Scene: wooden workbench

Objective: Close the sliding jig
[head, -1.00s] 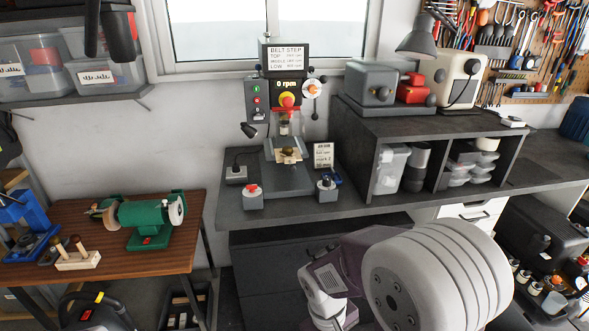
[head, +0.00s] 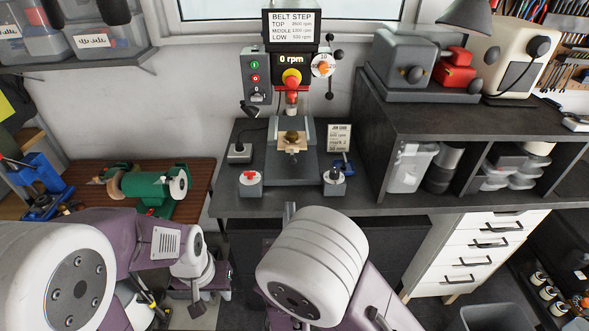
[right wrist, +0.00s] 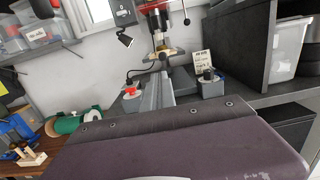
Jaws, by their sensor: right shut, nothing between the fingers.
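The drill press (head: 291,78) stands at the back of the dark bench. A small pale wooden jig (head: 292,146) with a brassy round piece on it sits at its table, under the chuck; whether the jig is open or closed is too small to tell. It also shows in the right wrist view (right wrist: 166,53). My right gripper (head: 289,211) points at the bench's front edge, in front of the press and apart from the jig. Its fingers (right wrist: 154,90) are shut and empty. My left gripper (head: 197,307) hangs low at the left, before the bench; its finger state is unclear.
A red-knobbed box (head: 250,184) and a black-knobbed box (head: 334,183) flank the press base, with a job card (head: 340,138) behind. A dark shelf unit (head: 470,110) stands right. A green grinder (head: 150,187) sits on the left table. White drawers (head: 478,255) stand below right.

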